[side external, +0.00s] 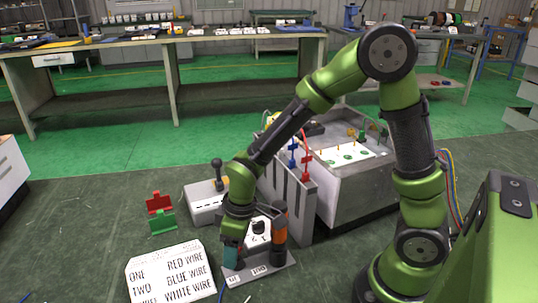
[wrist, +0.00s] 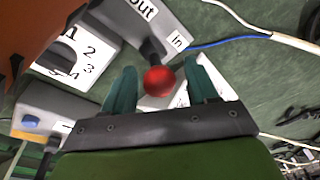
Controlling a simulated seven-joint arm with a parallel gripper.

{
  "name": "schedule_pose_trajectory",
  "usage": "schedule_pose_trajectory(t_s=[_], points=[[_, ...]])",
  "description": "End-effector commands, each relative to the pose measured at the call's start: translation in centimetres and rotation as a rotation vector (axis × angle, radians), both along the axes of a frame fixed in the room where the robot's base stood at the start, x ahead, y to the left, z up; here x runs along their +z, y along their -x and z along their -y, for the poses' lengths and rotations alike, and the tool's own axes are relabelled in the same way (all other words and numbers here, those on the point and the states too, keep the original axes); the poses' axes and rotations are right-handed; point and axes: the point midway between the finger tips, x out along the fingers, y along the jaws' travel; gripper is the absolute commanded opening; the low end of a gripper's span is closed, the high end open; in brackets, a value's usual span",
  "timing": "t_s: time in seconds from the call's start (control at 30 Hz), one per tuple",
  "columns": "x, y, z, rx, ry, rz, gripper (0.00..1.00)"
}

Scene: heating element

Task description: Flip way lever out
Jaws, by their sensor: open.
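The lever has a red ball knob (wrist: 158,81) on a short dark stem, seen in the wrist view. It rises from a grey plate (wrist: 133,18) marked "out" and "in"; the stem is beside the "in" label (wrist: 178,40). My gripper (wrist: 162,68) is open, with one teal finger on each side of the knob and visible gaps between. In the side view, my gripper (side external: 232,258) points down over the left end of the grey plate (side external: 270,272), and hides the lever there.
An orange and black cylinder (side external: 280,225) stands on the plate close right of my gripper. A numbered dial box (side external: 258,231) is behind it. A grey box with a black-knobbed lever (side external: 217,172) stands further back. A text board (side external: 170,275) lies left. Wires (wrist: 235,40) cross the floor.

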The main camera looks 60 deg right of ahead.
Motion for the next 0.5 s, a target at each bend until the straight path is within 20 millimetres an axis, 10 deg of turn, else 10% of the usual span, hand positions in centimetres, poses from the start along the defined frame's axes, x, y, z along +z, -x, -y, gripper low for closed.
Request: schedule_pose_trajectory(t_s=[0.5], points=[[8.1, 0.6, 1.1, -0.002, -0.001, 0.008, 0.58]])
